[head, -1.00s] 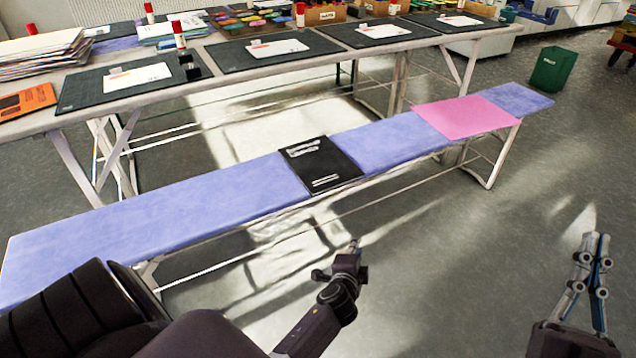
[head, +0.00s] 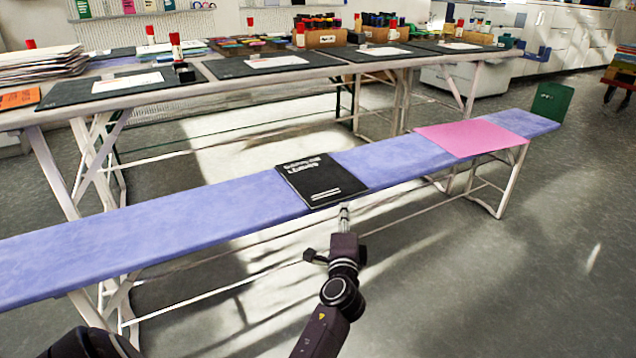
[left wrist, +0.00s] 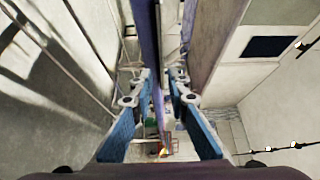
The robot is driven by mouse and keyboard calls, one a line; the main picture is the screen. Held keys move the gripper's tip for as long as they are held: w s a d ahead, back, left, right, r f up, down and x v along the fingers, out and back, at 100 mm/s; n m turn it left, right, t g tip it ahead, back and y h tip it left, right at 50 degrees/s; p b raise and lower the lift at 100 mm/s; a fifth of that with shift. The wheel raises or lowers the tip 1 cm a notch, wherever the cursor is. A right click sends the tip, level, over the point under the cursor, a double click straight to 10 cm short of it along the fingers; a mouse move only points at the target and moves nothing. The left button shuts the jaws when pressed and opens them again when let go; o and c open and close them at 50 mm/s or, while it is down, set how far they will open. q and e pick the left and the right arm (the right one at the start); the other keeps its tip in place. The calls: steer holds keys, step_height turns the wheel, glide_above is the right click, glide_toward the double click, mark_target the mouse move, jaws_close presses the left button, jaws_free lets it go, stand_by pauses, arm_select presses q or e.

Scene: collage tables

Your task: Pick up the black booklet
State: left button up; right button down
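The black booklet (head: 318,180) with white lettering lies flat on the blue bench top, its front edge at the bench's front edge. My left gripper (head: 344,212) is just in front of the booklet's near edge, seen edge-on in the head view. In the left wrist view the left gripper (left wrist: 161,80) has its two blue-sided fingers apart, with a narrow blue-violet bench edge (left wrist: 158,70) running up between them in the picture. I cannot tell whether the fingers touch the booklet. My right gripper is not in view.
The blue bench (head: 150,225) crosses the view, with a pink sheet (head: 470,139) further right. Behind it a long table holds black mats (head: 265,66), paper stacks and supplies. A green bin (head: 551,103) stands past the bench's right end.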

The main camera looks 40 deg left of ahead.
mark_target(343, 199)
arm_select(q)
steer(key=b+x, duration=0.1)
steer(key=x, duration=0.3)
steer(key=shift+w+a+r, duration=0.1)
steer(key=shift+w+a, duration=0.15)
steer(key=shift+a, duration=0.05)
jaws_close()
